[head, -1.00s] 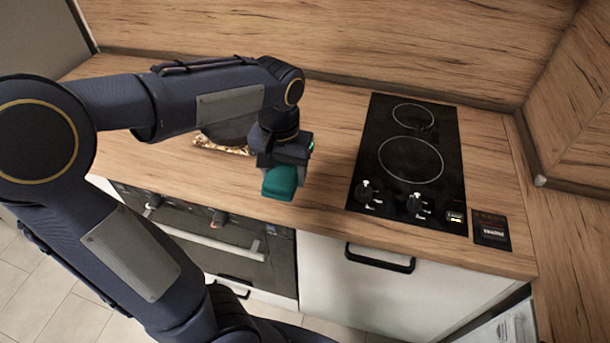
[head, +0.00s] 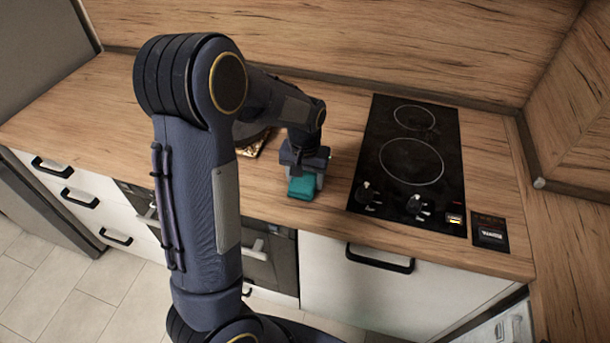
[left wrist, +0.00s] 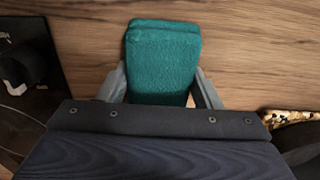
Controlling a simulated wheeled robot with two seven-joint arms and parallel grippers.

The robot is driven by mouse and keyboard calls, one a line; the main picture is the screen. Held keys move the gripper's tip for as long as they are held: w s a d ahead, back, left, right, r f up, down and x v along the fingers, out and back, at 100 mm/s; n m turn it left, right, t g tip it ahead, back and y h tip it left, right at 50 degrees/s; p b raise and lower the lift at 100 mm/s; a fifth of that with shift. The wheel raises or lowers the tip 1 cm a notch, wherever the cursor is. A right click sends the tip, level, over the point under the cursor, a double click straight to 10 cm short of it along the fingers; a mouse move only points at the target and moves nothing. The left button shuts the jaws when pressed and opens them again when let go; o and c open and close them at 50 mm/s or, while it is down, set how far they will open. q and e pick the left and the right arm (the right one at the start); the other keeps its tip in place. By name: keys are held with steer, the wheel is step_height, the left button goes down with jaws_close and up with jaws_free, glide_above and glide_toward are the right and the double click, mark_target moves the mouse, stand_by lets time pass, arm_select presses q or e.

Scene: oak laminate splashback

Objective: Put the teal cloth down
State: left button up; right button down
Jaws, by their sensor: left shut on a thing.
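The teal cloth (head: 301,187) is a small folded block at the tip of my left gripper (head: 306,176), over the wooden counter (head: 265,190) left of the hob. In the left wrist view the cloth (left wrist: 162,62) sits between the two fingers of my left gripper (left wrist: 160,88), which are shut on it. Wood grain fills the view around the cloth. I cannot tell whether the cloth touches the counter. My right gripper is not in view.
A black hob (head: 410,160) with knobs along its front lies right of the cloth. A dark item with a patterned edge (head: 252,146) is partly hidden behind my left arm. The counter between gripper and hob is bare.

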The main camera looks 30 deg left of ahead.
mark_target(305, 177)
arm_select(q)
steer(key=shift+s+d+f+b, duration=0.1)
steer(key=shift+s+f+b, duration=0.2)
steer(key=shift+f+b, duration=0.3)
steer(key=o, duration=1)
steer(key=shift+f, duration=0.1)
steer(key=shift+o, duration=0.5)
step_height(305, 177, up, 13)
steer(key=shift+w+p, duration=0.15)
steer(key=shift+p, duration=0.15)
steer(key=s+d+t+h, duration=0.2)
steer(key=s+d, duration=0.1)
steer(key=s, duration=0.8)
steer(key=s+d+m+t+h, duration=0.1)
steer(key=s+d+t, duration=0.2)
steer(key=s, duration=0.7)
steer(key=shift+s+d+h, duration=0.35)
steer(key=shift+d+h, duration=0.05)
steer(key=shift+d, duration=0.15)
